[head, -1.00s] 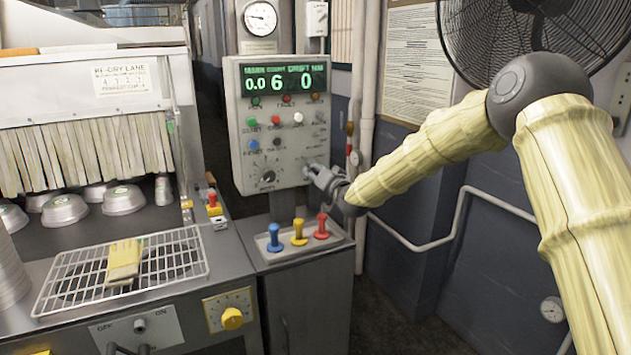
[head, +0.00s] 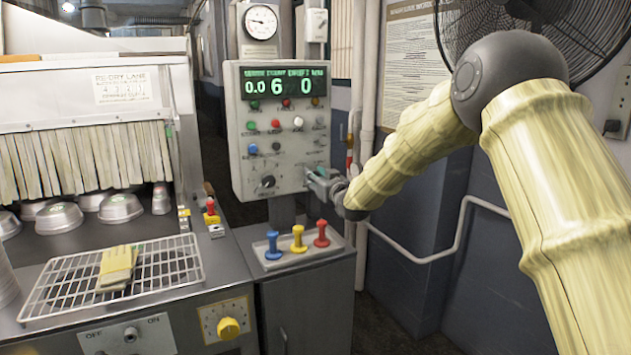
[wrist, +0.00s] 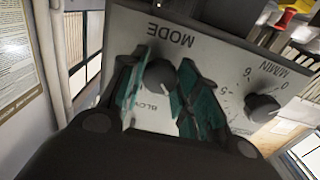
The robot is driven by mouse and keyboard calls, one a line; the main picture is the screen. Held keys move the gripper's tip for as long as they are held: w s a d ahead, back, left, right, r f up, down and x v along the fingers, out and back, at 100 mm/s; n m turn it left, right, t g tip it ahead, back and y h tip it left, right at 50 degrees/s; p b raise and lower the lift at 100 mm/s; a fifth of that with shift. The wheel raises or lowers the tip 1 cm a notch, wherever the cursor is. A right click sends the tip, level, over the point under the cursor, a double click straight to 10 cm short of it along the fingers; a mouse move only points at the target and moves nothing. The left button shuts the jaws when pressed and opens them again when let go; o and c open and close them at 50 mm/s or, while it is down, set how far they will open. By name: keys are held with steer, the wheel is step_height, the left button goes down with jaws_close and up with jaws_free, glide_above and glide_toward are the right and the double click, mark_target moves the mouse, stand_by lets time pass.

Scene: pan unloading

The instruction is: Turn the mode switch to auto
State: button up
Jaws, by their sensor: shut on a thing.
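The mode switch (wrist: 158,76) is a dark round knob on the grey control panel (head: 240,163), under the upside-down word MODE in the wrist view. My gripper (wrist: 160,88) has its teal fingers on either side of the knob and is shut on it. A partly covered label starting "BLO" shows beside the knob. Which position the knob points to cannot be made out. In the head view my gripper (head: 318,182) is at the panel's lower right corner and hides the switch.
An M/MIN speed dial (wrist: 262,107) sits close beside the switch. Above it are several coloured buttons and a green display (head: 285,82). A tray (head: 292,254) with blue, yellow and red knobbed pieces stands below. A pipe and a fan (head: 520,40) are on the right.

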steer(key=shift+f, duration=0.1)
stand_by(0.3)
steer(key=o, duration=1)
steer(key=v, duration=1.2)
